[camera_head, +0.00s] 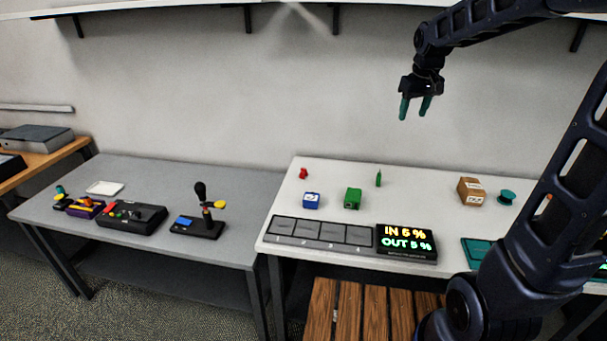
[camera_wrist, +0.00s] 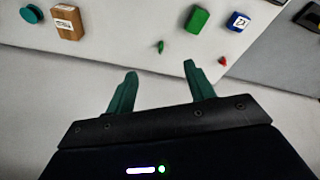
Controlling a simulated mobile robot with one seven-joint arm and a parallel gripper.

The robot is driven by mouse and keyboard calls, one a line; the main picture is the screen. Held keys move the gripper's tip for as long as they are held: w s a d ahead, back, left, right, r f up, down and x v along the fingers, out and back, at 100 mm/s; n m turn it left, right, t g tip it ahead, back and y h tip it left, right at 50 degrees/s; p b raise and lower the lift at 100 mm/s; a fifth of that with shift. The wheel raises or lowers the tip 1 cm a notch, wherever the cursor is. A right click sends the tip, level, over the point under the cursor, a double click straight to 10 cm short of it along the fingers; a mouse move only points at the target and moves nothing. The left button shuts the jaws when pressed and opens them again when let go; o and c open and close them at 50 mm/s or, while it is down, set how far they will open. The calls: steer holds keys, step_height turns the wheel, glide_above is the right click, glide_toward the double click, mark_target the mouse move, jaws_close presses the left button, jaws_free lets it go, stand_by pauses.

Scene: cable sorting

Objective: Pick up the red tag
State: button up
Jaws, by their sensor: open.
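A small red tag (camera_head: 303,173) lies on the white table (camera_head: 330,178) near its back left corner. It also shows in the wrist view (camera_wrist: 223,61), close to the table's edge, up and to the right of my fingertips. My gripper (camera_head: 415,108) has teal fingers spread apart and nothing between them. It hangs in the air well above the table, to the right of the tag. In the wrist view my open fingers (camera_wrist: 160,80) point toward the table's back edge.
A blue box (camera_head: 311,200), a green box (camera_head: 353,198), a thin green item (camera_head: 379,179), a brown carton (camera_head: 470,191) and a teal spool (camera_head: 507,196) stand on the white table. Numbered pads (camera_head: 332,233) and a display (camera_head: 406,242) line its front. A shelf (camera_head: 200,8) runs above.

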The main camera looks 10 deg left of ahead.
steer(key=w+a+f+n, duration=0.2)
steer(key=w+a+f, duration=0.2)
steer(key=w+a, duration=0.45)
steer(key=n+g, duration=0.3)
steer(key=n, duration=0.3)
glide_above(303, 173)
steer(key=w, duration=0.1)
step_height(303, 173, down, 22)
steer(key=shift+a+f, duration=0.35)
steer(key=shift+f, duration=0.15)
step_height(303, 173, down, 5)
steer(key=shift+f, duration=0.15)
steer(key=shift+s+d+f, duration=0.1)
steer(key=shift+d+f, duration=0.1)
steer(key=shift+f, duration=1.1)
steer(key=shift+d+f, duration=0.15)
steer(key=shift+f, duration=1.1)
steer(key=c, duration=1)
